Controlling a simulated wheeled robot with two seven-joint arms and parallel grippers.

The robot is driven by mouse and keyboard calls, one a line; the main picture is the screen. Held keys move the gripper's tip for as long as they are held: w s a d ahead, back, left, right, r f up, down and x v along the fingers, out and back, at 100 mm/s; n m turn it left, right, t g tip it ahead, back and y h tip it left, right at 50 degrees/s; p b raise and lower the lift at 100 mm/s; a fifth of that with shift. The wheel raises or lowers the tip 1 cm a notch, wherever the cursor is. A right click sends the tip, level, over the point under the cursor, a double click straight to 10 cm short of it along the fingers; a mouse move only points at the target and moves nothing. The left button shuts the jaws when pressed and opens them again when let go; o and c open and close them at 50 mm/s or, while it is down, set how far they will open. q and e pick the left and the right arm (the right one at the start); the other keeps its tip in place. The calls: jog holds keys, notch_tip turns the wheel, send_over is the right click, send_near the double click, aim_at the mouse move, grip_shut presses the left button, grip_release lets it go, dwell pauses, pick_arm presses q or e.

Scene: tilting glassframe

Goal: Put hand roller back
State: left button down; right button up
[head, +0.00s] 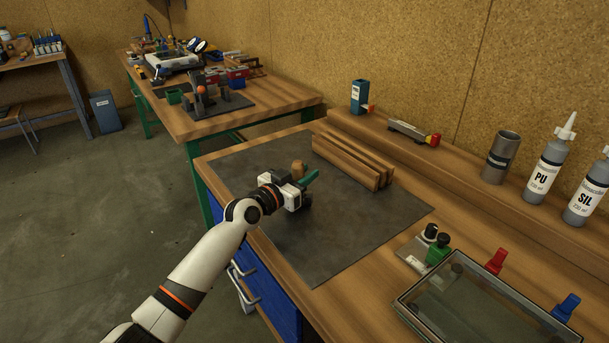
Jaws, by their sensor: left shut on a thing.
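My left gripper (299,189) reaches in from the left over the dark grey mat (350,235) on the workbench. It is shut on what looks like the hand roller (298,169), of which a wooden end and probably the green piece beside it show. The gripper hides the rest of it. I cannot tell whether it touches the mat. My right gripper is not in view.
A grooved wooden block (350,163) lies at the mat's back edge, just right of the gripper. A lidded glass frame (470,300) with red and blue clamps stands front right. Bottles (545,173), a metal cup (500,158) and a blue box (360,97) line the raised back shelf (455,170).

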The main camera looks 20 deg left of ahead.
pick_arm(q)
jog(key=c, duration=1.1)
grip_release()
jog(key=shift+c, duration=0.2)
jog(key=shift+r, duration=0.1)
jog(key=v, duration=1.2)
